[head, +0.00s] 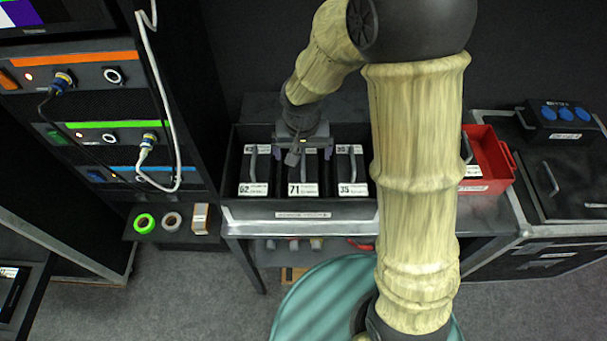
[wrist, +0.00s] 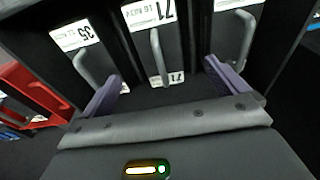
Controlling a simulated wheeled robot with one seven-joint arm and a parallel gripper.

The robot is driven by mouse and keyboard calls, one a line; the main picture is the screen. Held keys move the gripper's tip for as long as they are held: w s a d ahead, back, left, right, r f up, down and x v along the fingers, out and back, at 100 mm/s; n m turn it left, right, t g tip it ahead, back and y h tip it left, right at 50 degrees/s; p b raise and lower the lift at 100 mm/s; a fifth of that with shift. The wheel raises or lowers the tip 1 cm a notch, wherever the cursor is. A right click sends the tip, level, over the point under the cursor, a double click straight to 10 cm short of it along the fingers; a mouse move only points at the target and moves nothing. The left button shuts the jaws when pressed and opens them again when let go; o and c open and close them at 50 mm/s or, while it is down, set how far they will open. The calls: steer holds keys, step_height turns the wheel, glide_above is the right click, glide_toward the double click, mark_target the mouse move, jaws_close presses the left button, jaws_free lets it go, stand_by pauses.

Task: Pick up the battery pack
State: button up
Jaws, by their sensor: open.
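Three dark battery packs with white number labels and grey handles stand side by side in a black case (head: 300,209). The left pack (head: 257,178) has a label that looks like 62 or 52, the middle pack (head: 303,178) reads 71, and the right pack (head: 351,178) reads 35. My gripper (head: 302,153) is over the middle pack, partly hiding its top. In the wrist view my open gripper (wrist: 162,72) has its two purple fingers spread on either side of the middle pack's handle (wrist: 158,55). The fingers hold nothing, and I cannot tell their height above it.
A red bin (head: 495,160) with a labelled item stands right of the case, partly behind my arm. A black equipment case (head: 560,175) is further right. A rack (head: 95,120) with hanging cables stands left. Tape rolls (head: 145,223) lie on a shelf.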

mark_target(303, 164)
steer(key=f, duration=0.5)
steer(key=shift+w+f, duration=0.1)
steer(key=shift+w, duration=0.3)
steer(key=shift+f, duration=0.1)
steer(key=shift+f, duration=0.1)
steer(key=shift+w+d+f+p, duration=0.1)
steer(key=shift+w+f+p, duration=0.1)
steer(key=shift+f, duration=0.65)
steer(key=shift+w+a+f+p, duration=0.1)
steer(key=shift+w+f, duration=0.15)
steer(key=shift+f, duration=0.55)
steer(key=shift+w+d+f+p, duration=0.1)
steer(key=shift+w+f, duration=0.1)
steer(key=shift+f, duration=0.65)
steer(key=shift+r, duration=0.1)
steer(key=c, duration=1.9)
step_height(303, 164, up, 10)
